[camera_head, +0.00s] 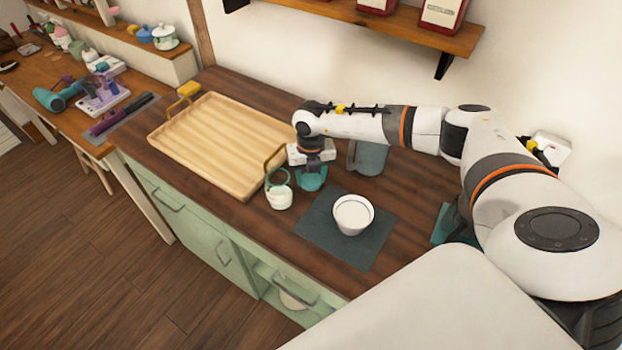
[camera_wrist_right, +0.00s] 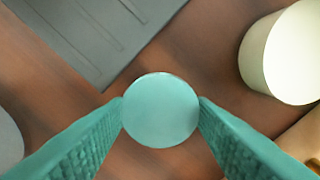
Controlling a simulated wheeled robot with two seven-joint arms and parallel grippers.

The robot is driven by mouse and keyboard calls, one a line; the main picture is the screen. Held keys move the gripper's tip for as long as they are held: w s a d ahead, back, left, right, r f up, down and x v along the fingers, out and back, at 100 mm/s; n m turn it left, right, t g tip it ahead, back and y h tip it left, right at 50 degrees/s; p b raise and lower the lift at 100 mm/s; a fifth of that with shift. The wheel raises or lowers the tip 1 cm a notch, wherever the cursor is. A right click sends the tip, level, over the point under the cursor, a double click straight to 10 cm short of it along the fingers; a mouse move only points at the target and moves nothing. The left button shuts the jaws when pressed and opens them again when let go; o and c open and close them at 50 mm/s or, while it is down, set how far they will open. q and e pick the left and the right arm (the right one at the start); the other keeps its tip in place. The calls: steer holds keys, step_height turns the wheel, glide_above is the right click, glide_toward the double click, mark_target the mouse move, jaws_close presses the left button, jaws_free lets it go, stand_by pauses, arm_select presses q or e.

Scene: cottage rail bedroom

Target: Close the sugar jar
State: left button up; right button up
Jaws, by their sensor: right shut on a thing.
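The sugar jar (camera_head: 279,199) is a small white pot standing on the dark wooden counter between the tray and the mat. It shows as a cream cylinder at the upper right of the right wrist view (camera_wrist_right: 288,58). My right gripper (camera_head: 311,180) is just right of the jar in the head view, low over the counter. Its teal fingers are shut on a round teal piece, seemingly the lid (camera_wrist_right: 160,110), apart from the jar in the wrist view. The lid is hard to separate from the fingers in the head view. My left gripper is out of view.
A white bowl (camera_head: 352,214) stands on a dark mat (camera_head: 313,226) in front of my right gripper. A wooden tray (camera_head: 215,140) with raised handles lies to the left. A grey-blue container (camera_head: 368,158) stands behind the gripper. A shelf (camera_head: 400,27) hangs above.

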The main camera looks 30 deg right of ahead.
mark_target(311, 179)
arm_select(q)
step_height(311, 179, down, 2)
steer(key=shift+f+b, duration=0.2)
steer(key=shift+b, duration=1)
arm_select(e)
step_height(311, 179, up, 10)
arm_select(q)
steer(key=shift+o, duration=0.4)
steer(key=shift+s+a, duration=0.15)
